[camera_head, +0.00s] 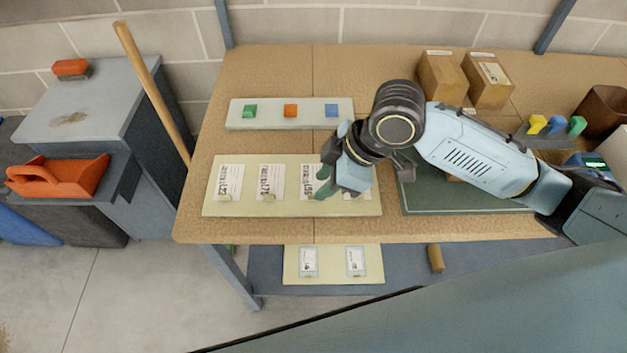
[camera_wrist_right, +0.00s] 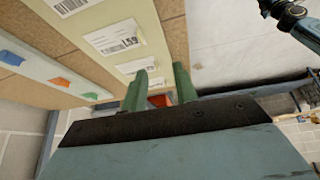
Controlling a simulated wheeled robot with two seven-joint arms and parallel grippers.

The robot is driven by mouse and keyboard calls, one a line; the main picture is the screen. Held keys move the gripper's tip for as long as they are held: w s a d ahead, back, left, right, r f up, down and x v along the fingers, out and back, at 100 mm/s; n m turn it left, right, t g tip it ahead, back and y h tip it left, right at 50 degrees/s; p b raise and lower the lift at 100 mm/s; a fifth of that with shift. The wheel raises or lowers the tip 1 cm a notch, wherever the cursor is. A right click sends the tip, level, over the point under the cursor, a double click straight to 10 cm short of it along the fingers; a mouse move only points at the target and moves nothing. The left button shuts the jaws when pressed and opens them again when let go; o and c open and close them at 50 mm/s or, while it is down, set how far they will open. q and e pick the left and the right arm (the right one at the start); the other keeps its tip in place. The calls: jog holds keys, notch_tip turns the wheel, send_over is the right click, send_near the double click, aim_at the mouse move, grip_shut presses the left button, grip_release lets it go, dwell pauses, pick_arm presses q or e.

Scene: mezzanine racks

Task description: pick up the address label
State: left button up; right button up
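Several white address labels with barcodes lie in a row on a cream board (camera_head: 290,207). The leftmost label (camera_head: 228,183) and the one beside it (camera_head: 271,183) are in clear view. The third label (camera_head: 308,181), marked L59, is partly covered by my right gripper (camera_head: 337,190); it also shows in the right wrist view (camera_wrist_right: 115,38). The right gripper's two green fingers (camera_wrist_right: 159,82) are apart with no label between them. In the head view the fingers overlap the board's right half; whether they touch it I cannot tell.
Behind lies a pale strip with green, orange (camera_head: 290,111) and blue blocks. Two cardboard boxes (camera_head: 440,78) stand at the back. A dark green mat (camera_head: 465,203) lies under my right arm. A lower shelf holds a board with two cards (camera_head: 309,261). A broom handle (camera_head: 150,88) leans left.

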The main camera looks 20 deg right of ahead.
jog(key=w+d+r, duration=0.2)
jog(key=d+r, duration=0.2)
jog(key=d, duration=0.1)
jog(key=shift+n+g+h, duration=0.4)
jog(key=shift+g, duration=0.1)
jog(key=x, duration=0.8)
jog(key=shift+w+a+b, duration=0.15)
jog(key=shift+w+b, duration=0.05)
jog(key=shift+b, duration=0.2)
jog(key=shift+x, duration=2.75)
jog(key=shift+s, duration=0.2)
jog(key=shift+c, duration=0.4)
grip_shut()
